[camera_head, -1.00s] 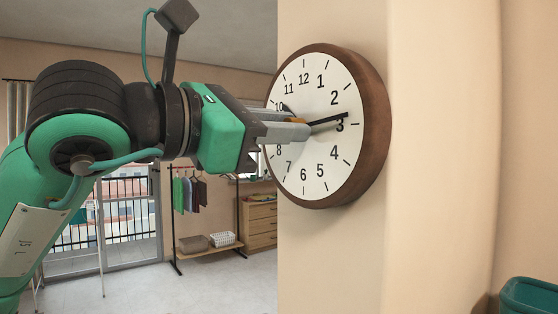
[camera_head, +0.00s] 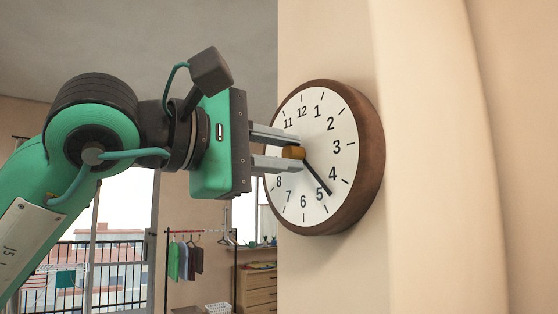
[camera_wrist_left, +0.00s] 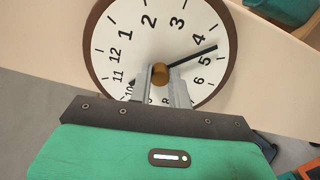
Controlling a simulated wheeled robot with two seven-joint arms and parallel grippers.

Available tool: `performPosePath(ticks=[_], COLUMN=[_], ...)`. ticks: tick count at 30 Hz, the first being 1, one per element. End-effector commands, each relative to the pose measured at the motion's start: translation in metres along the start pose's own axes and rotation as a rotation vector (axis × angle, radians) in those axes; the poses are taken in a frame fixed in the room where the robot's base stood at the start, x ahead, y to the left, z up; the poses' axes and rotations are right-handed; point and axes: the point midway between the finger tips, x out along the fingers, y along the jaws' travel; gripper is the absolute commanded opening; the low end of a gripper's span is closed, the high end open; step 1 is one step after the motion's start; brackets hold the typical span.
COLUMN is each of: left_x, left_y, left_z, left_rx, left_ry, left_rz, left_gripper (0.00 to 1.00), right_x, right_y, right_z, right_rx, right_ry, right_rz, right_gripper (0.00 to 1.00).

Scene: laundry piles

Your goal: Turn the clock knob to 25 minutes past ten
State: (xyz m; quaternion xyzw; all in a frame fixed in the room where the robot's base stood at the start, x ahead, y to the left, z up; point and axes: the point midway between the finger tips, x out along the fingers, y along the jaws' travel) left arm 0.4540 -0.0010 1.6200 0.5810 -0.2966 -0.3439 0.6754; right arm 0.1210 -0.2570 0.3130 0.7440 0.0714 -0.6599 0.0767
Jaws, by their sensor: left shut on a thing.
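The round wall clock (camera_head: 343,122) has a brown wooden rim and a white face with black numbers. It also shows in the left wrist view (camera_wrist_left: 225,32). Its brass-coloured knob (camera_head: 294,152) stands out from the middle of the face. My left gripper (camera_head: 291,153) is shut on the knob, one finger above it and one below. The knob shows between the fingertips in the left wrist view (camera_wrist_left: 161,71). The long black minute hand (camera_head: 318,178) points between 4 and 5, closer to 5. The hour hand is mostly hidden behind the fingers. My right gripper is out of view.
The clock hangs on a beige wall (camera_head: 430,220) that juts forward on the right. Behind on the left are a clothes rack (camera_head: 200,232), a wooden drawer unit (camera_head: 260,290) and a balcony railing (camera_head: 110,270), all well away from the clock.

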Motion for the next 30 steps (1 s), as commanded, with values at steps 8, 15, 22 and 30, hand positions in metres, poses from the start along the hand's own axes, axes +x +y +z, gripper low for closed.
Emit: performPosePath(ticks=[8,15,22,30], left_x=[0.0002,0.0002,0.0002,0.0002], left_y=[-0.0002,-0.0001,0.0000,0.0000], left_z=[-0.0001,-0.0005,-0.0005,-0.0005], left_rx=[0.173,0.250,0.272,0.272], left_ry=[0.000,0.001,0.001,0.001], left_rz=[0.000,0.000,0.000,0.000], left_gripper=[0.00,0.00,0.00,0.00], right_x=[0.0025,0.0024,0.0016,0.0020], right_y=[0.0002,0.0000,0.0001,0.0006], right_z=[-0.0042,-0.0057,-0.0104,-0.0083], right_rx=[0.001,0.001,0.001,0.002], right_ry=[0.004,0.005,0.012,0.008], right_rz=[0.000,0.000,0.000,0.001], right_gripper=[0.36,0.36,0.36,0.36])
